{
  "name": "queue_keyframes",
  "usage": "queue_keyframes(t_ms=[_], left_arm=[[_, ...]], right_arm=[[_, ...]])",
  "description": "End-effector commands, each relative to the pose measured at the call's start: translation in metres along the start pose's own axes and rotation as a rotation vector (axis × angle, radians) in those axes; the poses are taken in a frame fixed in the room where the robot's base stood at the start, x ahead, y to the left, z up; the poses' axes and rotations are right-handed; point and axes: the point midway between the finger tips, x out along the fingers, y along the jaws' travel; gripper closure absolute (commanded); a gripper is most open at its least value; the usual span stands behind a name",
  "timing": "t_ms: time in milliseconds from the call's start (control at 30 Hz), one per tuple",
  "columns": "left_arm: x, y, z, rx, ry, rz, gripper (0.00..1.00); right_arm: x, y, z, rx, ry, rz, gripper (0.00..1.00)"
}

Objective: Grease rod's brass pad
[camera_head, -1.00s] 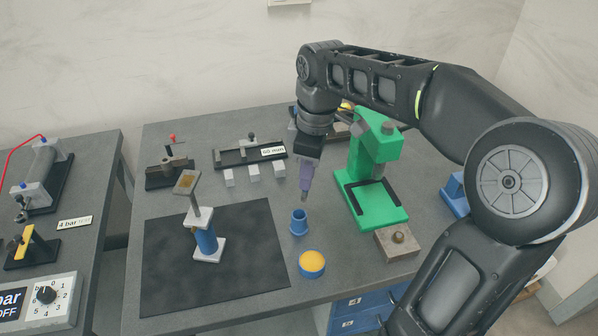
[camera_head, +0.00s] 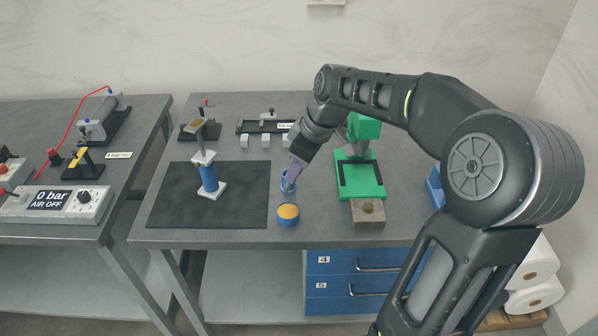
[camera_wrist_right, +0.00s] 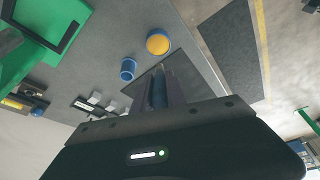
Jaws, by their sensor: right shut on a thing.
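The rod stands upright out of a blue cylinder (camera_head: 209,177) with white end plates on the black mat. Its square brass pad (camera_head: 194,126) is on top. A round blue tub of yellow grease (camera_head: 288,211) sits right of the mat; it also shows in the wrist view (camera_wrist_right: 158,42). My right gripper (camera_head: 288,184) is shut on a slim tool, mostly hidden by the fingers, with its tip low in front of a blue cup (camera_head: 283,182) and behind the tub. The cup shows clear of the fingers in the wrist view (camera_wrist_right: 128,68). My left gripper is not in view.
A green press (camera_head: 372,185) stands to the right, with a small metal block (camera_head: 368,212) in front. A clamp fixture and small white blocks (camera_head: 265,141) are at the back. The black mat (camera_head: 170,205) is bare around the cylinder. A second table (camera_head: 135,170) stands left.

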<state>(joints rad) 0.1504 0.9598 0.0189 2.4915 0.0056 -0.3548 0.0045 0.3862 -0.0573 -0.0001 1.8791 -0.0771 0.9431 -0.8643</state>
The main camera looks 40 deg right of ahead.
Motion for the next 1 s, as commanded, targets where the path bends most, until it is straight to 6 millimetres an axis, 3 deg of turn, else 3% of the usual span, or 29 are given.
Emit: queue_keyframes(t_ms=[367, 1000], left_arm=[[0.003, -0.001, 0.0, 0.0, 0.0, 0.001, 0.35], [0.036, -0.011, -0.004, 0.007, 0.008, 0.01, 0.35]], right_arm=[[0.004, 0.0, 0.002, 0.0, -0.001, 0.0, 1.0], [0.054, -0.001, 0.021, 0.0, -0.002, 0.0, 1.0]])
